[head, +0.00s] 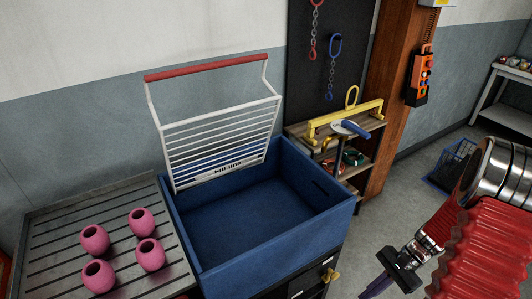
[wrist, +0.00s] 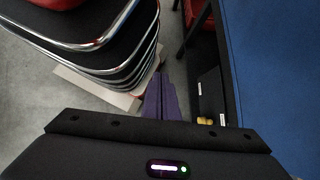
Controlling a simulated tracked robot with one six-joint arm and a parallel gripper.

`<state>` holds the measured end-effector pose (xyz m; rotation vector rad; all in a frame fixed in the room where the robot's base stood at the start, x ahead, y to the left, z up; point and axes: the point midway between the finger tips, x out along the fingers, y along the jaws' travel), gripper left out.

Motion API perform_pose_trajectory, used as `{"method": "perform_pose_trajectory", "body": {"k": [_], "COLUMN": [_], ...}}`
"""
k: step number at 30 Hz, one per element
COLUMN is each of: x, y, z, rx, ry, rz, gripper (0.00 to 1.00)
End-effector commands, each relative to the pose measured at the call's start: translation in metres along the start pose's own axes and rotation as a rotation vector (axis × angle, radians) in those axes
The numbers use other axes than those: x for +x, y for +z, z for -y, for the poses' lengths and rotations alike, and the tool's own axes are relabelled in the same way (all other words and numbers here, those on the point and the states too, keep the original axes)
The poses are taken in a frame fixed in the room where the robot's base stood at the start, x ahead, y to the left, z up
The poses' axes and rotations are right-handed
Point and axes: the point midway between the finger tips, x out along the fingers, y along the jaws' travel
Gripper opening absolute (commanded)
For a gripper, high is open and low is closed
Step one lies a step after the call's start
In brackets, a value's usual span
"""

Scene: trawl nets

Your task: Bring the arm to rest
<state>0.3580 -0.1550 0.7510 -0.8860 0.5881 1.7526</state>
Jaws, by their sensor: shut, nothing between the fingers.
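My gripper (head: 376,287) hangs at the lower right of the head view, at the end of my red-sleeved arm. It is to the right of the blue bin and apart from it. In the wrist view its purple fingers (wrist: 160,97) are together with nothing between them. They point down past the bin's side, over the grey floor. Part of the gripper is cut off by the lower edge of the head view.
An open blue bin (head: 330,212) with a raised white rack (head: 220,140) stands centre. Several pink floats lie on a slatted tray (head: 60,223) at left. A wooden shelf (head: 363,150) with a yellow bar (head: 345,118) stands behind. A blue crate (head: 447,172) is on the floor at right.

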Motion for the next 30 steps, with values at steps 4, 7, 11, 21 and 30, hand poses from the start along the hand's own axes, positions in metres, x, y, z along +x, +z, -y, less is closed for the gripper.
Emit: {"method": "perform_pose_trajectory", "body": {"k": [4, 7, 11, 21, 30], "x": [-0.020, -0.031, -0.045, -0.077, -0.100], "y": [0.021, 0.034, 0.051, 0.098, 0.139], "z": [0.003, 0.004, 0.005, 0.008, 0.008], "rx": [-0.109, -0.180, -0.269, -0.491, -0.668], "ry": [0.034, 0.057, 0.087, 0.158, 0.208], "rz": [-0.070, -0.115, -0.171, -0.317, -0.447], "gripper": [0.00, 0.00, 0.00, 0.00, 0.00]}}
